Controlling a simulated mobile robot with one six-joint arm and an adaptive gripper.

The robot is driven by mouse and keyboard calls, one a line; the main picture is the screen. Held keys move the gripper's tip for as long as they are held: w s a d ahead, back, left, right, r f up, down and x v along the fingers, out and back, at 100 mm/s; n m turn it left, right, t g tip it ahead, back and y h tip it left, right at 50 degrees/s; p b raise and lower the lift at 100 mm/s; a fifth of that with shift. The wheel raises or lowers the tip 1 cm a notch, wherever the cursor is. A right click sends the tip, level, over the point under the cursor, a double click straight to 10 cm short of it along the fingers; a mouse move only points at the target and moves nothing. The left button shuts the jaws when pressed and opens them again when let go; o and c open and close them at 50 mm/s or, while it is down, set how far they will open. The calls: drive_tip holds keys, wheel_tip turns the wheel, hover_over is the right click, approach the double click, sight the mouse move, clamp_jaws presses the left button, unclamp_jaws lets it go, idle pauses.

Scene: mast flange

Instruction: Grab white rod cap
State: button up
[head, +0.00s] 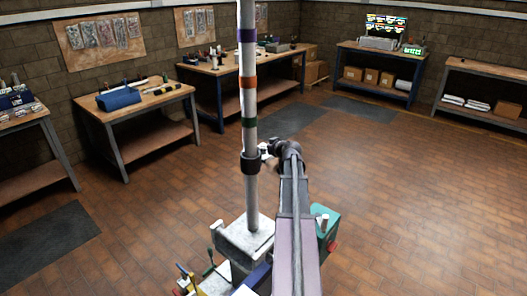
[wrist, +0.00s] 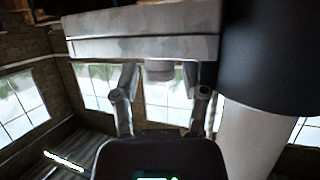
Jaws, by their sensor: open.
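A short pale round stub (wrist: 160,71), which looks like the white rod cap, sticks out from under a whitish block (wrist: 150,47) in the wrist view. My gripper (wrist: 160,82) is open, with one finger on each side of the stub and gaps showing on both sides. In the head view my gripper (head: 268,152) is beside the black collar (head: 250,163) on the mast, mostly hidden by my arm. A small white piece shows there, too small to identify.
The grey mast (head: 250,200) with coloured bands rises close to my arm. Its black collar fills the right of the wrist view (wrist: 270,55). Workbenches (head: 135,105) line the walls. The brick floor (head: 430,190) at the right is clear.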

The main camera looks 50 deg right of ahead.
drive_tip(key=shift+x, duration=0.85)
drive_tip(key=c, duration=0.7)
